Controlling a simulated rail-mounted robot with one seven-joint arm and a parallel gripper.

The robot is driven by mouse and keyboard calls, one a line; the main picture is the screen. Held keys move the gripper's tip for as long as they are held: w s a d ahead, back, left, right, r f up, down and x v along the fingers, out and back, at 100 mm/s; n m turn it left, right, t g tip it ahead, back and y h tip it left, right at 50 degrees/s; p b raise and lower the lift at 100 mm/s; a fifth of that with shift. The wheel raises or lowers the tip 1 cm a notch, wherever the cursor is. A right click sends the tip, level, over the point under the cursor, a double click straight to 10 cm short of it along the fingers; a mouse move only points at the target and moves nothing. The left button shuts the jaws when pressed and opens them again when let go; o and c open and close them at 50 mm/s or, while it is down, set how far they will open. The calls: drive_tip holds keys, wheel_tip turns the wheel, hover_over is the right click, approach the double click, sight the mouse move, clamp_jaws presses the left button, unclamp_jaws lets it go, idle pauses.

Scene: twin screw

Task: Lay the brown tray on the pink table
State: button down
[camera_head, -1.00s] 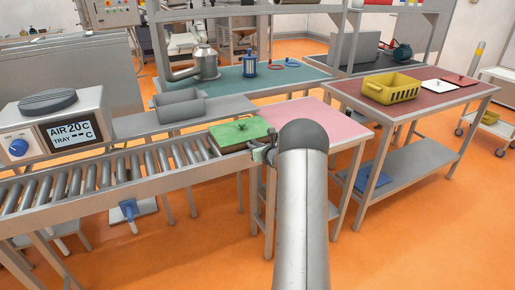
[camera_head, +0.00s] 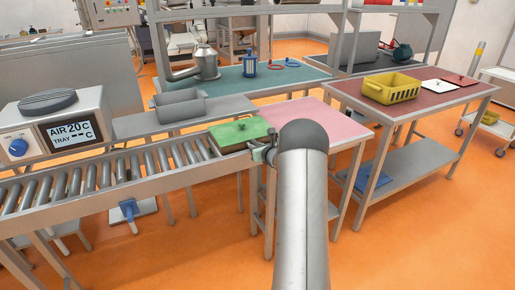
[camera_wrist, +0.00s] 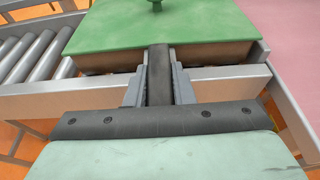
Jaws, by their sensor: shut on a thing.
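The brown tray (camera_wrist: 215,53) lies at the right end of the roller conveyor, with a green top (camera_head: 238,132) that has a small knob. In the wrist view its brown side shows below the green top (camera_wrist: 150,25). My gripper (camera_wrist: 160,88) is shut on a dark handle-like bar at the tray's near side. In the head view my gripper (camera_head: 264,153) is at the tray's right front corner, partly hidden by my arm. The pink table (camera_head: 310,113) stands just right of the tray, and its top is bare where visible.
The roller conveyor (camera_head: 90,180) has a metal side rail (camera_wrist: 50,100) close to my gripper. An oven-like unit (camera_head: 55,125) stands at left. A grey bin (camera_head: 180,105) is behind the conveyor. A red-topped table (camera_head: 420,92) with a yellow basket (camera_head: 391,88) stands at right.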

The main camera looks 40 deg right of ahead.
drive_tip(key=shift+r, duration=0.3)
drive_tip(key=shift+r+p, duration=0.3)
drive_tip(key=shift+r, duration=1.55)
drive_tip(key=shift+s+a+b, duration=0.25)
drive_tip(key=shift+s+b, duration=0.35)
drive_tip(key=shift+s, duration=0.65)
drive_tip(key=shift+s+a+b, duration=0.2)
drive_tip(key=shift+s+b, duration=0.4)
drive_tip(key=shift+s, duration=0.6)
